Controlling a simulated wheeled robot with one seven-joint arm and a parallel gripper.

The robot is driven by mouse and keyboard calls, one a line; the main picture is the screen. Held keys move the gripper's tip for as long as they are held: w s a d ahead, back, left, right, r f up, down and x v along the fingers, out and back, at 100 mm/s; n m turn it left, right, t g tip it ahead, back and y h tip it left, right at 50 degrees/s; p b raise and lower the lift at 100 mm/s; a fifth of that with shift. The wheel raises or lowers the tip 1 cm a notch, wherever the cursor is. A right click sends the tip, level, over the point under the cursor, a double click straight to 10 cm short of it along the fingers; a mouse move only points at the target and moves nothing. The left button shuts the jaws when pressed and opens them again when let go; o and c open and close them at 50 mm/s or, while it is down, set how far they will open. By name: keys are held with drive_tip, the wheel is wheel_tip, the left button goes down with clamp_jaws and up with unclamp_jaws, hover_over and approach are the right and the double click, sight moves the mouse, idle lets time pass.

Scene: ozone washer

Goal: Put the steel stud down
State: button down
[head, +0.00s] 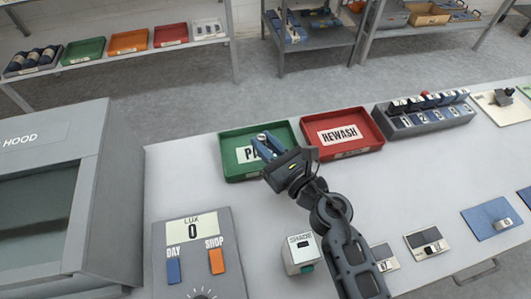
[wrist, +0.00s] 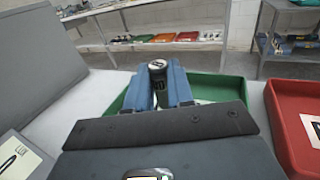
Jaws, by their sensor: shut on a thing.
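My gripper (head: 268,146) is over the green tray (head: 231,169), which carries a white label partly hidden by the gripper. Its blue fingers are shut on a small steel stud (wrist: 157,72), whose round top shows between the fingertips in the wrist view. The stud also shows as a small bright spot at the fingertips in the head view (head: 262,137). Whether the stud touches the tray floor cannot be told. The red tray (head: 372,148) labelled REWASH stands just right of the green one.
A grey hood (head: 45,200) stands at the left. A lux panel (head: 193,262) and a shade box (head: 300,254) are near the front. A numbered rack (head: 425,118) is right of the red tray. Shelves (head: 140,52) stand behind the bench.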

drive_tip(key=shift+f+b, duration=0.7)
drive_tip(key=shift+f, duration=1.2)
drive_tip(key=shift+f, duration=0.15)
drive_tip(key=c, duration=1)
unclamp_jaws()
